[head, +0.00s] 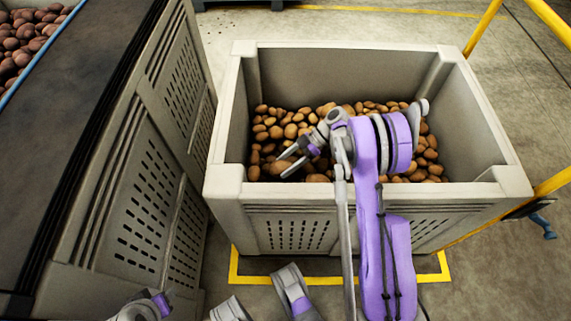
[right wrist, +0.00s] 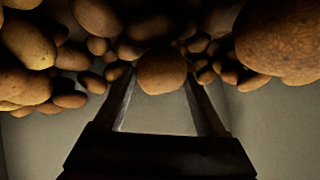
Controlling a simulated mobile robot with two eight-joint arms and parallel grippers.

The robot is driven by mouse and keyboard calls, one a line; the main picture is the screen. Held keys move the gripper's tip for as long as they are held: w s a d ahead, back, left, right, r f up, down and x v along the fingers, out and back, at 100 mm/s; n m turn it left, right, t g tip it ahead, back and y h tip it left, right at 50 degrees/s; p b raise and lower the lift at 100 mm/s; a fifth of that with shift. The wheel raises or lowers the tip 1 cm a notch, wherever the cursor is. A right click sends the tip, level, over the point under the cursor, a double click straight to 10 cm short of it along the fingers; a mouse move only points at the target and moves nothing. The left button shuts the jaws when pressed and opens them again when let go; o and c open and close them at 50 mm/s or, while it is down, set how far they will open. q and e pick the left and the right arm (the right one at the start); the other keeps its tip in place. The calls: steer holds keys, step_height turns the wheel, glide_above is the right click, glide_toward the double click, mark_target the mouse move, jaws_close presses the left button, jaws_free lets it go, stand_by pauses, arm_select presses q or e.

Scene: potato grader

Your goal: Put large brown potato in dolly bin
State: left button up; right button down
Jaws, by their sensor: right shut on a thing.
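The dolly bin (head: 228,178) is a large grey crate with a layer of brown potatoes on its floor. My right gripper (head: 282,162) is down inside it, over the potatoes at the left part of the pile. In the right wrist view, its fingers are shut on a brown potato (right wrist: 162,70) between their tips, with other potatoes close around it. In the head view I cannot tell the held potato from the pile. Part of my left arm's end (head: 145,305) shows at the bottom edge; its finger opening cannot be made out.
A dark conveyor belt (head: 75,95) on a grey slotted body runs along the left. Reddish potatoes (head: 30,40) lie beyond its blue edge. Yellow rails (head: 483,27) stand at the right. Yellow floor tape (head: 235,268) marks the bin's place. The bin's right interior is free above the potatoes.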

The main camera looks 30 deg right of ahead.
jaws_free()
steer(key=p+v, duration=0.2)
steer(key=v, duration=1)
